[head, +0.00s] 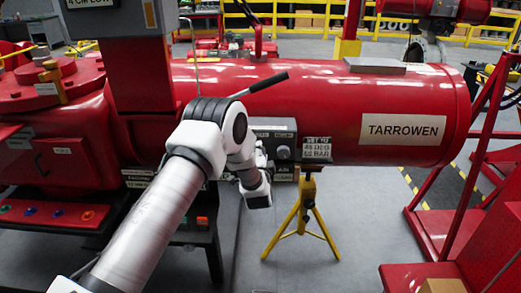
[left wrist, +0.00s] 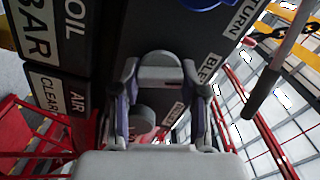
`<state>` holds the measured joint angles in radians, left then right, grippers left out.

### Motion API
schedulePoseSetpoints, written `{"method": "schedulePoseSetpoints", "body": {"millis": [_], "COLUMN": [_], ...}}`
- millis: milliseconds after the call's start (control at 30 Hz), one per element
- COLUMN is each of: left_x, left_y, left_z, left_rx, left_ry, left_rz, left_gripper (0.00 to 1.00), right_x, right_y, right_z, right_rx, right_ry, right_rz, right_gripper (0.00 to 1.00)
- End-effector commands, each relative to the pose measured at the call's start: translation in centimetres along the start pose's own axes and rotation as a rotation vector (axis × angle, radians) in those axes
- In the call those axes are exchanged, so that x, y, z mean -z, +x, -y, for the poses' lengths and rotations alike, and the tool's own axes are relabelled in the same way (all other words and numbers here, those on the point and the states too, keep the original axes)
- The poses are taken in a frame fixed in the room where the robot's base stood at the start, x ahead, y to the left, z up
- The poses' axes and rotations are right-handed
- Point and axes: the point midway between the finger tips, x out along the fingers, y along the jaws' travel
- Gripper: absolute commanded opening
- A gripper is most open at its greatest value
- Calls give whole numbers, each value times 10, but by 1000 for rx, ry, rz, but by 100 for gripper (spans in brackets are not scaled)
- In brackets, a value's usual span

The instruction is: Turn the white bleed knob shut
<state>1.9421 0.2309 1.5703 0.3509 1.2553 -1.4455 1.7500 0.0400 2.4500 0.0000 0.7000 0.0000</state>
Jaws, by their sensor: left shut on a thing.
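The pale grey-white bleed knob (left wrist: 160,72) shows in the left wrist view, below and left of a partly hidden label that seems to read BLEED (left wrist: 209,66). My left gripper (left wrist: 160,88) has a finger on each side of the knob and is shut on it. In the head view my left wrist (head: 257,188) is beside the dark control box (head: 262,133); its fingertips and the bleed knob are hidden there. My right gripper is in neither view.
A round grey knob (left wrist: 145,118) shows between my fingers, nearer the palm. A blue part (left wrist: 205,3) is at the top edge. A lever with a black grip (head: 264,85) sticks out above my wrist. A yellow stand (head: 305,200) supports the red cylinder (head: 350,100).

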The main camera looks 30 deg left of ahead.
Motion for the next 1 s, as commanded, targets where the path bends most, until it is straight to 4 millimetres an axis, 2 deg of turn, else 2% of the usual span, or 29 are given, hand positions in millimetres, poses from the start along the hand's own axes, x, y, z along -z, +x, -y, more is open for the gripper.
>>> {"method": "schedulePoseSetpoints", "body": {"millis": [400,1000], "left_x": [0,0], "left_y": [0,0], "left_z": [0,0], "left_rx": [1,2], "left_ry": [244,289], "left_rz": [1,1], "left_gripper": [8,8], "right_x": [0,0], "right_y": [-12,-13], "right_z": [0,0], "right_rx": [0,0], "right_ry": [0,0], "right_rz": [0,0], "right_gripper": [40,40]}}
